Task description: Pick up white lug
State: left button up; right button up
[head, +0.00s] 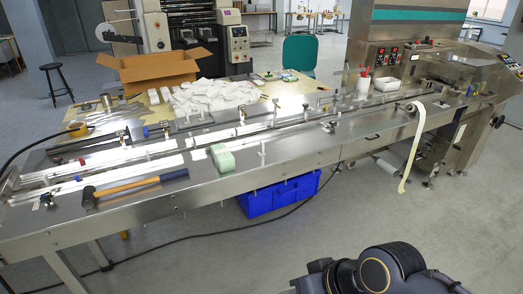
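I cannot single out a white lug with certainty. Long white strips (130,150) lie along the flow wrapper's steel infeed bed (300,165), and small pale upright pieces stand near its middle, too small to tell apart. A pale green block (222,158) rests on the front of the bed. Neither of my grippers is in view. Only a dark rounded part of my own arm shows at the bottom right, in front of the machine and apart from it.
A hammer (135,188) lies on the bed's front left. Behind stand an open cardboard box (155,70) and a heap of white packets (215,97). A blue crate (280,195) sits underneath. A pale film strip (412,150) hangs at the right.

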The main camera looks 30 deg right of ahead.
aim_at(263, 153)
jog(key=i+l, duration=1.55)
jog(key=i+l+z, duration=0.05)
jog(key=i, duration=0.05)
